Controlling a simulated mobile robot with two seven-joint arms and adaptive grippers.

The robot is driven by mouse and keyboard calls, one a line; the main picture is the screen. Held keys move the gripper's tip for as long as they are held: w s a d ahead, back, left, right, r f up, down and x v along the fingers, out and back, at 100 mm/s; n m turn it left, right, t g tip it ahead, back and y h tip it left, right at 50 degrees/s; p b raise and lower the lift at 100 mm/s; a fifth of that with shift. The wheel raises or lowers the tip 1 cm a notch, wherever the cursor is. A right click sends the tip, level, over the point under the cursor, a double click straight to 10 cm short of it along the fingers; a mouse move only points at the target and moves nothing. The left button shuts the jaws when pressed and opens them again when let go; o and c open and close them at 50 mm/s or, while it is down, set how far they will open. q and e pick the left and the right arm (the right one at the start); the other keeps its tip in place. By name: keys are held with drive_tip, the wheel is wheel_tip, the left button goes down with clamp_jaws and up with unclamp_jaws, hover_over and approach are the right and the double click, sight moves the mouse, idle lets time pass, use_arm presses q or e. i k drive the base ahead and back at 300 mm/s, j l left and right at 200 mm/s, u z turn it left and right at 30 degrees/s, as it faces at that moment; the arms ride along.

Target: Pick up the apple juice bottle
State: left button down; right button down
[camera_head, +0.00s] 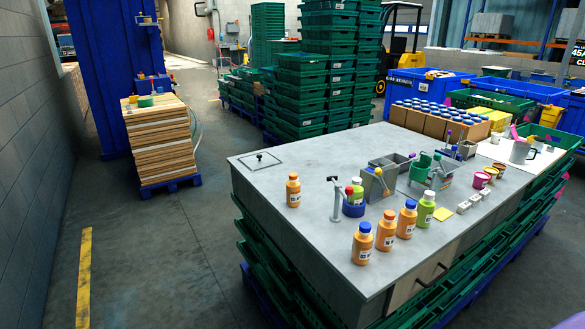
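The bottles stand upright on a grey-topped table (300,215), and their labels are too small to read, so I cannot tell for sure which is apple juice. An orange bottle (293,190) with an orange cap stands apart at the left. Neither gripper is in view.
A small metal stand (337,202) is beside the blue holder. Grey bins (378,184), a green container (420,168) and a yellow pad (441,208) lie behind and right. A flat lid with a knob (260,161) is at the back left. The front left tabletop is clear.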

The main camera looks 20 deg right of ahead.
sight(356, 199)
drive_tip(key=z, duration=1.15)
